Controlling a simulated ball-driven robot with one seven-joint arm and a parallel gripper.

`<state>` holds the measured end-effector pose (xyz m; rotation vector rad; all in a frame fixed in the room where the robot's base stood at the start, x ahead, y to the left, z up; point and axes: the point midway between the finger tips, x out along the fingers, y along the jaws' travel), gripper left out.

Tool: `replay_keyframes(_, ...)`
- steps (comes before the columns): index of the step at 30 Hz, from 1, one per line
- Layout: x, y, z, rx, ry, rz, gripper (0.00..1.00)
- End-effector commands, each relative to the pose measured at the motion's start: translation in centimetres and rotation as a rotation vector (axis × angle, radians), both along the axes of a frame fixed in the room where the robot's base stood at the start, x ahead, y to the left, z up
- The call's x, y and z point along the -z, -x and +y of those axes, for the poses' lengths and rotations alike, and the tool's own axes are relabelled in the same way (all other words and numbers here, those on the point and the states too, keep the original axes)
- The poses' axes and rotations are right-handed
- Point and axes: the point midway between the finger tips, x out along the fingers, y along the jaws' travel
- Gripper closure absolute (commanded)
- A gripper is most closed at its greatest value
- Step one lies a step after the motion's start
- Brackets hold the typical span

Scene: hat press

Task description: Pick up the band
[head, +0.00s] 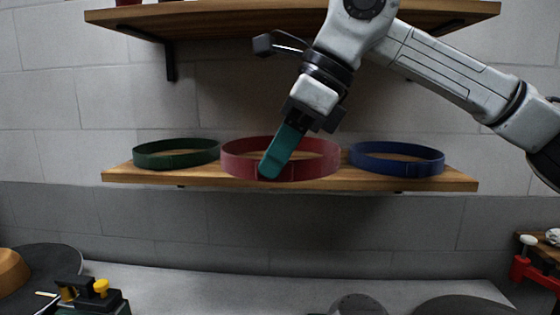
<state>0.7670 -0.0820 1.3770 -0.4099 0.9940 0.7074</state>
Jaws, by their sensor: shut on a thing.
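Three round bands are in the head view at a wooden wall shelf (455,181). The red band (322,166) is in the middle, the green band (177,154) is to the left, and the blue band (398,160) is to the right. My gripper (272,168), with teal fingers, reaches down from the upper right and is shut on the front wall of the red band. The fingers cover part of that wall. The red band looks slightly nearer than the others; I cannot tell whether it still touches the shelf.
An upper shelf (240,17) with a dark bracket is above, close to my arm. Below is a grey work surface (225,290) with a dark tool with yellow knobs (92,295) at the left. A red clamp (527,265) is at the right.

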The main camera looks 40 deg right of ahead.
Motion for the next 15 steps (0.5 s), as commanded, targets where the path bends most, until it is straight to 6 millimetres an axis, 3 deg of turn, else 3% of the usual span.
replay_keyframes(15, 0.3, 7.0, 7.0, -0.002, 0.003, -0.002, 1.00)
